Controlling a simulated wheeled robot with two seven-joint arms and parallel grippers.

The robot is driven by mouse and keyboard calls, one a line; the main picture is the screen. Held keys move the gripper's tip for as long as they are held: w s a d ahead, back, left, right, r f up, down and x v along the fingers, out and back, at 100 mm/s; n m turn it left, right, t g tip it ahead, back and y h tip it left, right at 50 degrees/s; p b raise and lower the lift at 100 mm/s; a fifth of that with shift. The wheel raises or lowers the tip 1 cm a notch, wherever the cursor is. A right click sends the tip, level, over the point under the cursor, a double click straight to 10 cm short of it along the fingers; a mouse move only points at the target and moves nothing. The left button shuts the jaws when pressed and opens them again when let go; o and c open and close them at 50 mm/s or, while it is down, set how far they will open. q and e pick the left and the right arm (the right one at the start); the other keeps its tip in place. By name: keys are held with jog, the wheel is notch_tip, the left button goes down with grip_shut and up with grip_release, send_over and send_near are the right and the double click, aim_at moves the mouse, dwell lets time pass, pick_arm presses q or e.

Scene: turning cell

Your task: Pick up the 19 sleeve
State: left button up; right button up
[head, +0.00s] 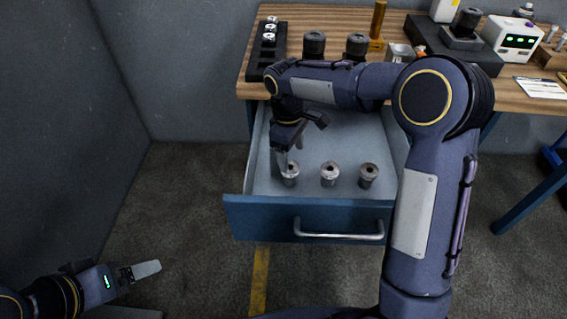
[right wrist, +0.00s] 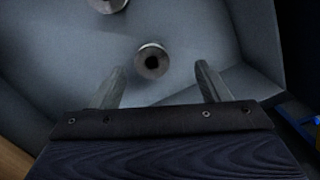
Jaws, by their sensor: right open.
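Three metal sleeves stand upright in a row in the open drawer: a left one (head: 290,175), a middle one (head: 330,174) and a right one (head: 368,174). No size marks are readable, so I cannot tell which is the 19 sleeve. My right gripper (head: 283,160) points down into the drawer, close to the left sleeve. In the right wrist view its fingers (right wrist: 160,80) are open and empty, with one sleeve (right wrist: 152,62) just beyond the gap between them. Another sleeve (right wrist: 106,4) shows at the top edge. My left gripper (head: 145,270) is low at the left, away from the drawer.
The blue drawer (head: 255,220) is pulled out under a wooden bench (head: 335,20). On the bench are a black rack (head: 268,50), dark holders (head: 314,43), a brass-coloured post (head: 377,22) and a white device with a display (head: 512,38). A grey wall is at the left.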

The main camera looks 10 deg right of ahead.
aim_at(290, 168)
jog(key=shift+w+a+f+n, duration=0.3)
jog(key=shift+w+a+f, duration=0.2)
jog(key=shift+w+f, duration=0.35)
jog(key=f, duration=0.5)
jog(key=d+f+b, duration=0.1)
jog(key=f, duration=0.1)
jog(key=shift+d+f, duration=0.1)
jog(key=shift+f, duration=0.05)
jog(key=c, duration=1.4)
